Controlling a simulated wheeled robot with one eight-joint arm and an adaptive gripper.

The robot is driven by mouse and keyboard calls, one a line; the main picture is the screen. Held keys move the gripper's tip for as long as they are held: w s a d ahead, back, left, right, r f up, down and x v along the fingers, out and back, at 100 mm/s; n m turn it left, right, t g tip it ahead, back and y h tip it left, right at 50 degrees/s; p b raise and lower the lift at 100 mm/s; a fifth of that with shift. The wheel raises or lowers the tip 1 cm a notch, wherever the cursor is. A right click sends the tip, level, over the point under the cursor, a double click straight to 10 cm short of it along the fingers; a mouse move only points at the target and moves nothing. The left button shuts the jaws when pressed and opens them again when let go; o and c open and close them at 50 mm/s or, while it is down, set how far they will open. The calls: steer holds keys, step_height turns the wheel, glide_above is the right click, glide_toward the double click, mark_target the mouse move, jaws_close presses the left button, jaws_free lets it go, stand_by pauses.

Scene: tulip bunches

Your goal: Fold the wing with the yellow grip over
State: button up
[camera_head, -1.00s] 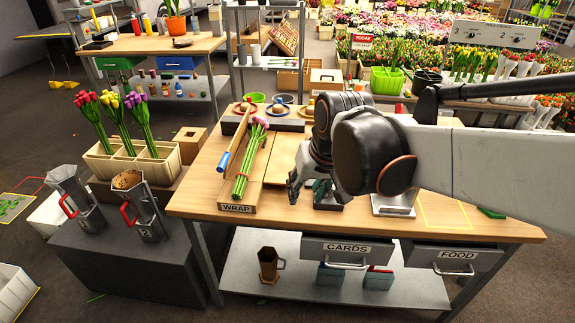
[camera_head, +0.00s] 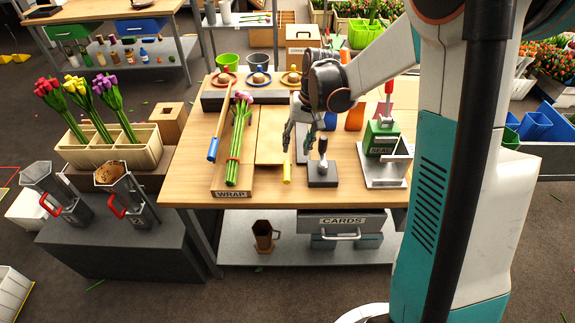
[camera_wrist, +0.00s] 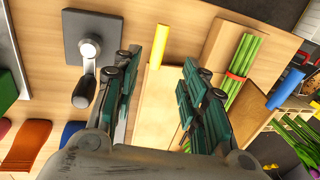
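The wing with the yellow grip is a tan panel (camera_head: 270,138) lying flat to the right of the WRAP board (camera_head: 232,193). Its yellow grip (camera_head: 286,174) is at the panel's near right corner and also shows in the wrist view (camera_wrist: 159,46). The tulip bunch (camera_head: 238,145), pink with green stems and a red band, lies on the board. The blue grip (camera_head: 213,150) is on the left, on a wing seen nearly edge-on. My gripper (camera_head: 295,142) is open and empty beside and above the yellow grip. In the wrist view the grip is between and beyond the fingertips.
A black-handled press on a dark plate (camera_head: 322,172) stands close right of the yellow grip. A green SEAL stamp (camera_head: 381,138) is further right. Ribbon spools (camera_head: 258,80) line the back of the table.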

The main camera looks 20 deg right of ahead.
mark_target(288, 173)
steer(key=f+b, duration=0.1)
steer(key=f, duration=0.3)
steer(key=a+f+b, duration=0.1)
steer(key=f, duration=0.3)
steer(key=a+f+b, duration=0.1)
steer(key=f+b, duration=0.1)
steer(key=f, duration=0.3)
steer(key=shift+w+a, duration=0.25)
steer(key=shift+w, duration=0.1)
jaws_close()
